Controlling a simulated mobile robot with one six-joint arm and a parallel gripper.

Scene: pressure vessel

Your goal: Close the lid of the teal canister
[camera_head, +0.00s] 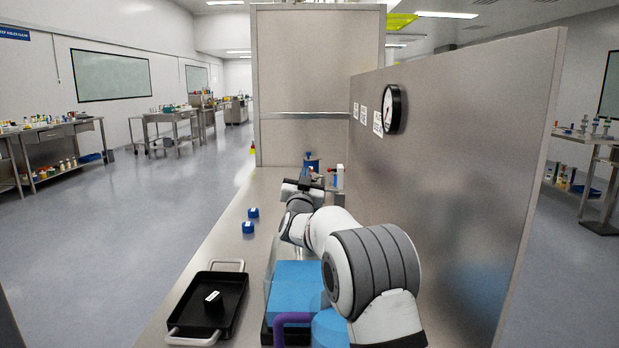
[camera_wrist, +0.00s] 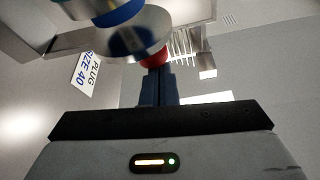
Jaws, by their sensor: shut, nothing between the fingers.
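A small blue vessel (camera_head: 312,162) stands at the far end of the bench, just beyond my gripper in the head view; I cannot tell its lid apart there. In the wrist view a shiny round metal part (camera_wrist: 138,40) with a blue band (camera_wrist: 118,12) hangs above and left of my fingertips; I cannot tell whether this is the canister's lid. A red knob (camera_wrist: 153,58) shows right at the fingertips, and contact cannot be judged. My gripper (camera_wrist: 158,76) is shut and empty. Its dark body (camera_head: 303,185) shows in the head view, with the fingertips hidden.
A metal partition with a round gauge (camera_head: 393,109) stands close on the right. A red, blue and white item (camera_head: 338,178) is near the gripper. A blue box (camera_head: 290,283) is in front.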

